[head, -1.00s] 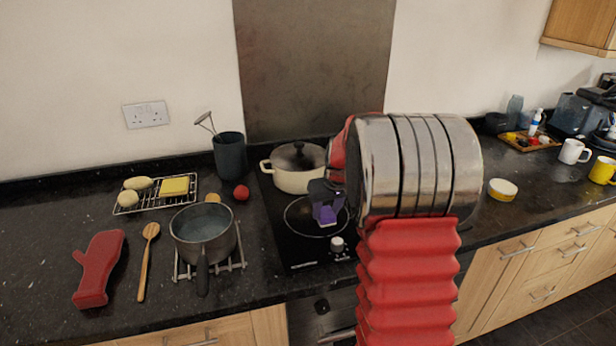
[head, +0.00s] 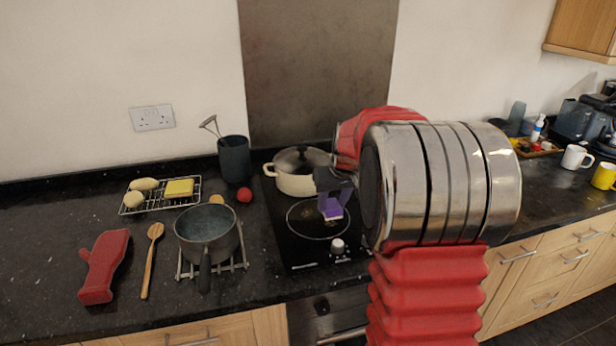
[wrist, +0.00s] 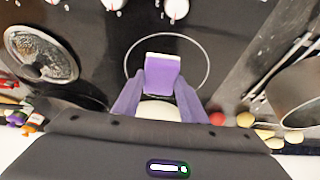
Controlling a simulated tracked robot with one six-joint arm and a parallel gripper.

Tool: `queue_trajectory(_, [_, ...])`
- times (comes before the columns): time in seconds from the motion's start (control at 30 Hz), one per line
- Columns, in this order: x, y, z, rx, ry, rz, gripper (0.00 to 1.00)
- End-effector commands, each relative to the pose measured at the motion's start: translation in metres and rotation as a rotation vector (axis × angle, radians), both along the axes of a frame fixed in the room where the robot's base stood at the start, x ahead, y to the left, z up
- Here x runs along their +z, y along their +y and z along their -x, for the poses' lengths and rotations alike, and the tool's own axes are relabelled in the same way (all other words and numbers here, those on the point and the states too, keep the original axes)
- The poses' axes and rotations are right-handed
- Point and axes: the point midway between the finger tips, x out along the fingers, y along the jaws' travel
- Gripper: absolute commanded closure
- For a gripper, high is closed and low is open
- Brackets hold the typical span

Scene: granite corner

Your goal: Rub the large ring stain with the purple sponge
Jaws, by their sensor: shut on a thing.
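My gripper (head: 333,192) is shut on the purple sponge (head: 334,208), over the far right part of a large thin ring (head: 290,228) on the black hob. In the wrist view the sponge (wrist: 163,70), with a pale face, sticks out between the two purplish fingers (wrist: 158,98). The ring (wrist: 126,64) shows around it there as a pale outline, partly covered by the sponge and fingers. I cannot tell whether the sponge touches the hob or whether the ring is the stain or a hob marking.
A cream lidded pot (head: 296,183) stands just behind the ring. A hob knob (head: 338,246) is in front. A grey saucepan (head: 207,232) on a trivet is to the left. My arm hides the hob's right side.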

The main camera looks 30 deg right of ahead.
Motion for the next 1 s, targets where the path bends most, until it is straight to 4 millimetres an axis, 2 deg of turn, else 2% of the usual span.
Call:
queue_trajectory(0.1, [0.011,0.001,-0.001,0.002,-0.002,0.001,0.83])
queue_trajectory(0.3, [0.020,0.002,-0.001,0.004,-0.001,0.001,0.83])
queue_trajectory(1.0, [0.020,0.003,-0.001,0.005,-0.001,0.000,0.83])
